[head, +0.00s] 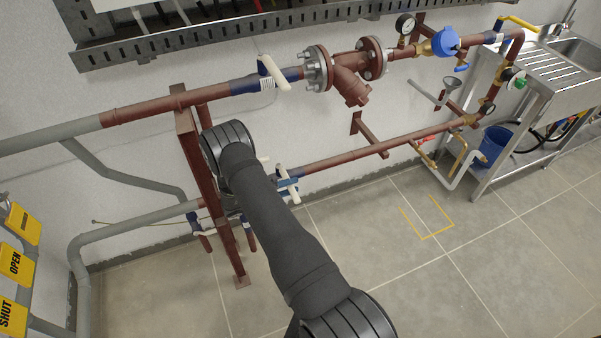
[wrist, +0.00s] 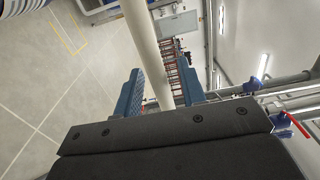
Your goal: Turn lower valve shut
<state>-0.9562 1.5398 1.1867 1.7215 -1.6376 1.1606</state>
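The lower valve (head: 289,190) sits on the lower pipe just right of my arm. It has a blue body and a cream lever, and my arm partly hides it. My gripper (wrist: 161,82) shows in the wrist view with two blue-padded fingers apart. A cream bar (wrist: 147,45), coloured like the valve levers, runs between the fingers, with a gap visible on each side. I cannot tell which valve this bar belongs to. In the head view my gripper is hidden behind my own arm.
An upper valve (head: 272,72) with a cream lever is on the upper pipe (head: 150,108). Another small valve (head: 203,231) is left of my arm. A brown post (head: 197,170) stands close beside my arm. Yellow signs (head: 14,262) hang at left. Floor (head: 360,265) at right is clear.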

